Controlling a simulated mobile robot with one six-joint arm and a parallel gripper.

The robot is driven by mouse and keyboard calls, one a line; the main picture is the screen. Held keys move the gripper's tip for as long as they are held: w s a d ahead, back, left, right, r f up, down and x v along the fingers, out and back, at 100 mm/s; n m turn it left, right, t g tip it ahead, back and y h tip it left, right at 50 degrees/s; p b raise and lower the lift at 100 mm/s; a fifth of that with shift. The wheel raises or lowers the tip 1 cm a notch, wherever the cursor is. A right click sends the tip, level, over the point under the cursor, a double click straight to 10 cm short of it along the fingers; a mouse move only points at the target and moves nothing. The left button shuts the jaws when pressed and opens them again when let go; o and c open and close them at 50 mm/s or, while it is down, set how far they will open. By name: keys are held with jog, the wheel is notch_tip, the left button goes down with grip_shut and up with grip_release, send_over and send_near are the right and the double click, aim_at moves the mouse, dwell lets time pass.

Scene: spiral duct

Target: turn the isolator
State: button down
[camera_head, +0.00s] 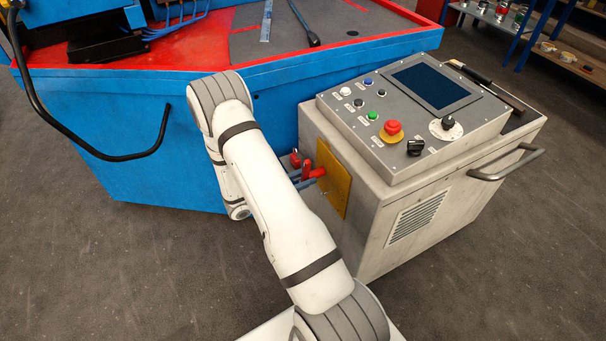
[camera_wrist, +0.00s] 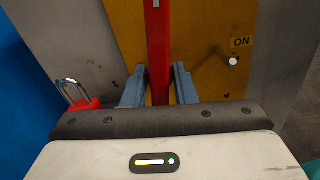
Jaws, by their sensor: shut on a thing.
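The isolator's red handle (camera_wrist: 158,45) stands upright in the wrist view in front of a yellow plate (camera_wrist: 205,30). My gripper (camera_wrist: 160,85) has its two blue-grey fingers on either side of the handle, shut on it. The handle's top runs out of the wrist view. In the head view the yellow plate (camera_head: 335,181) is on the console's left side, with the red handle (camera_head: 318,172) at my gripper (camera_head: 309,180); my arm partly hides this area.
A red padlock (camera_wrist: 82,103) with a metal shackle is left of my gripper in the wrist view. The grey console (camera_head: 380,220) carries a screen, buttons and a red emergency stop (camera_head: 391,127). A blue machine (camera_head: 275,105) stands close behind the gripper. Floor is clear in front.

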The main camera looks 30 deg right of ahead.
jog(key=shift+d+n+p, duration=0.1)
jog(key=shift+n+p, duration=0.2)
jog(key=shift+n, duration=0.2)
dwell(0.3)
jog(key=c, duration=1.4)
grip_release()
jog(key=shift+o, duration=0.2)
jog(key=a, duration=0.7)
jog(key=shift+w+a+p, duration=0.35)
jog(key=shift+a+p, duration=0.05)
jog(key=shift+p, duration=0.05)
